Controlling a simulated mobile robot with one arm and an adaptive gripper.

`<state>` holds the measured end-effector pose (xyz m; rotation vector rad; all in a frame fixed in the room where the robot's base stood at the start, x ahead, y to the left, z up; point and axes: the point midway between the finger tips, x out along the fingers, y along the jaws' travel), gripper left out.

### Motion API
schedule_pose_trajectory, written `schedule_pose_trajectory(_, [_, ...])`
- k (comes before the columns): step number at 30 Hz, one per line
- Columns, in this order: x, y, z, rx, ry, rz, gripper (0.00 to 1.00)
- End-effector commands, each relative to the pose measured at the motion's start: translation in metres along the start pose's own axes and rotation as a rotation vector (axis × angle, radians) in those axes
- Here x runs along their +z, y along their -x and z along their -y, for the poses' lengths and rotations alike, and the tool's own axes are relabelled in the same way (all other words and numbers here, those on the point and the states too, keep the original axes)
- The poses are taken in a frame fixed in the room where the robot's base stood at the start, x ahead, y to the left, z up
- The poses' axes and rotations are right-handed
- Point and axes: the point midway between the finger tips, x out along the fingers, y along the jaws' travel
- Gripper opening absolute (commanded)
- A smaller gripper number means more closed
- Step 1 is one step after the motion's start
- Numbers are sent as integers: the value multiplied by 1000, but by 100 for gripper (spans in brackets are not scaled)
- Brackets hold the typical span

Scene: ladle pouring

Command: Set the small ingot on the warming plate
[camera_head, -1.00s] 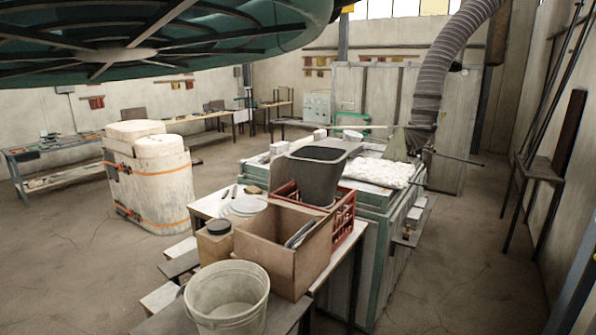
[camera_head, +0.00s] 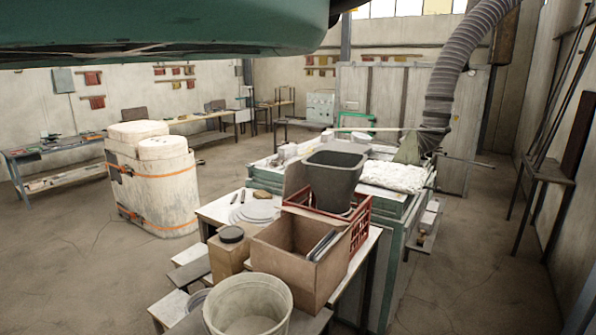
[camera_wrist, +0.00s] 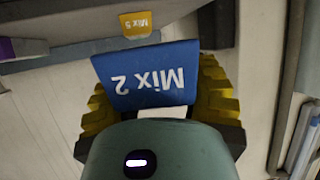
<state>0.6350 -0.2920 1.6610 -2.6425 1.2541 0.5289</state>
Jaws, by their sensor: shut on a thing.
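In the wrist view, my gripper (camera_wrist: 152,108) has its yellow fingers on both sides of a blue block marked "Mix 2" (camera_wrist: 145,76) and is shut on it. The lettering is upside down in that view. A smaller yellow piece marked "Mix 5" (camera_wrist: 140,25) shows beyond it, apart from the gripper. My gripper does not show in the head view. I cannot pick out the small ingot or the warming plate with certainty in either view.
A dark bin (camera_head: 333,184), a brown open box (camera_head: 298,262) and a pale bucket (camera_head: 248,307) crowd the near table. A strapped white tank (camera_head: 152,190) stands left. A white lumpy bag (camera_head: 393,176) lies behind. Floor (camera_head: 470,270) to the right is clear.

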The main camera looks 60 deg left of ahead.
Motion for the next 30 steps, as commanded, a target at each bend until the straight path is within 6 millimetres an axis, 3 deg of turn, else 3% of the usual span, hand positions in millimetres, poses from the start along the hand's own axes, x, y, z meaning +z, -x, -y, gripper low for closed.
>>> schedule_pose_trajectory(1, [9, 0, 20, -57, 24, 4, 3])
schedule_pose_trajectory(6, [49, 4, 78, -242, 100, 8, 3])
schedule_pose_trajectory(15, [126, 41, 160, -537, 223, 3, 3])
schedule_pose_trajectory(21, [179, 82, 194, -698, 291, 3, 3])
schedule_pose_trajectory(24, [200, 101, 202, -753, 313, 2, 3])
schedule_pose_trajectory(30, [223, 125, 208, -810, 335, -4, 3])
